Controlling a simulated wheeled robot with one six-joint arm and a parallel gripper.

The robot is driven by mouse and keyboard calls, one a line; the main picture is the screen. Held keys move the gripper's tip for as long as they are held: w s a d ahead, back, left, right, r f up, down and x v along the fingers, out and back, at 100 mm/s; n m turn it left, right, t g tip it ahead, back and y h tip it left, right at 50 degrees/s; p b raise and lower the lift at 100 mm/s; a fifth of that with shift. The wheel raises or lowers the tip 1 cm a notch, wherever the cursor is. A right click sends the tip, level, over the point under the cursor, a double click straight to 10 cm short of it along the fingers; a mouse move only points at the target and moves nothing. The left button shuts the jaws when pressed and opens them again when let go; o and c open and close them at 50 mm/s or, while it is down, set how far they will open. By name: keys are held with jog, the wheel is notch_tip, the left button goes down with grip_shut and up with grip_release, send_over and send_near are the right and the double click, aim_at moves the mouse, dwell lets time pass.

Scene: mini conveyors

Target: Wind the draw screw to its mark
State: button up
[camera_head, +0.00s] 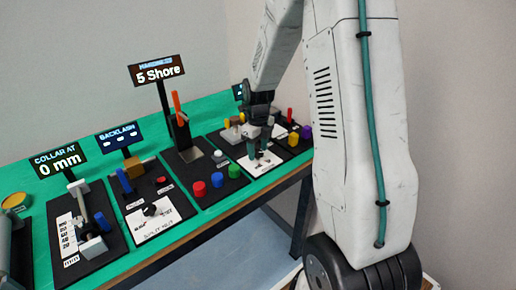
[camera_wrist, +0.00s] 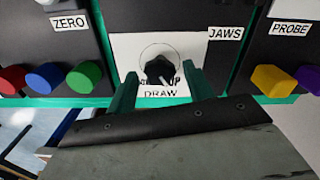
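The draw screw shows in the wrist view as a black knob (camera_wrist: 159,68) on a white plate marked DRAW (camera_wrist: 130,48). A circle is drawn around the knob. A pale line shows at the knob's lower side. My gripper (camera_wrist: 160,74) is open, with one green finger on each side of the knob and a visible gap to it. In the head view my gripper (camera_head: 258,154) points down over the white plate (camera_head: 268,165), and the knob is hidden behind the fingers. The mark on the dial cannot be made out clearly.
Red, blue and green buttons (camera_head: 217,180) lie left of the draw plate, and yellow and purple ones (camera_head: 299,134) to its right. The hardness sign (camera_head: 159,71) reads 5 Shore. A split-nut dial (camera_head: 152,211) and a collar gauge (camera_head: 63,238) stand further left. The bench's front edge is close.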

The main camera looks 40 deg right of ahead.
jog(key=c, duration=0.8)
